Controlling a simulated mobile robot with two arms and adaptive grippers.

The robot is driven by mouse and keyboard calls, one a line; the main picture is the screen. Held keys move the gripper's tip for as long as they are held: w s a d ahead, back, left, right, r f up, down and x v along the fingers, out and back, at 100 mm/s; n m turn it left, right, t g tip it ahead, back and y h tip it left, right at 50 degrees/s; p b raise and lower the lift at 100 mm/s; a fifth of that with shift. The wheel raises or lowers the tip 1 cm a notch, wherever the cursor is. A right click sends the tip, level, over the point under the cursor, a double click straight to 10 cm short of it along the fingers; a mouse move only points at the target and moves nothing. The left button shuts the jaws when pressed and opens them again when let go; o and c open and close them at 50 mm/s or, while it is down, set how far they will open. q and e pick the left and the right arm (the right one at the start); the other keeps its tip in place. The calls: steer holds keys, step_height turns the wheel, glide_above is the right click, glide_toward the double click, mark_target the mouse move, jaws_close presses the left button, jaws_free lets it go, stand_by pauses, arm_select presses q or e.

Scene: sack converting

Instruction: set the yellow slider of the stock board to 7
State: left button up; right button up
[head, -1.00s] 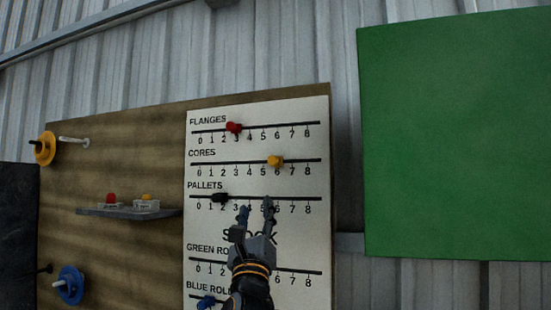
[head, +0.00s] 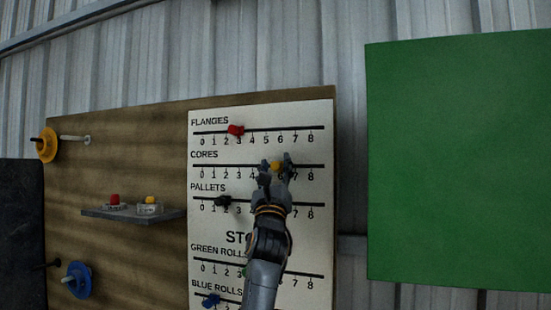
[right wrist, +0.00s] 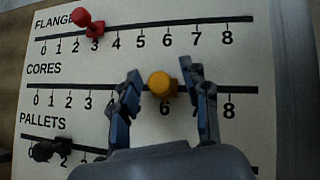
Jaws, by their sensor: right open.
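The stock board (head: 210,225) is a white panel with several labelled number scales. The yellow slider (head: 276,166) is on the CORES scale. In the right wrist view the yellow slider (right wrist: 159,84) stands over the 6; the 7 is hidden by a finger. My right gripper (head: 275,163) is open, reaching up from below, with one finger on each side of the yellow knob. In the right wrist view the gripper (right wrist: 162,76) shows gaps between both fingers and the knob. My left gripper is not in view.
A red slider (head: 236,130) sits near 3 on FLANGES above. A black slider (head: 223,201) is near 2 on PALLETS below. A blue slider (head: 211,300) is lower down. A small shelf (head: 130,214) sticks out at the left. A green panel (head: 460,160) is at the right.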

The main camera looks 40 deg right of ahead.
steer(key=shift+w+d, duration=0.15)
steer(key=shift+w, duration=0.05)
steer(key=shift+r, duration=0.1)
jaws_close()
steer(key=shift+s+d+b, duration=0.4)
steer(key=shift+s+b, duration=0.15)
steer(key=shift+s, duration=0.3)
steer(key=shift+s+d+b, duration=0.4)
steer(key=shift+s+b, duration=0.1)
steer(key=shift+s, duration=0.35)
steer(key=shift+s+d, duration=0.15)
steer(key=shift+s, duration=0.1)
jaws_free()
steer(key=shift+w, duration=0.2)
steer(key=shift+s, duration=0.1)
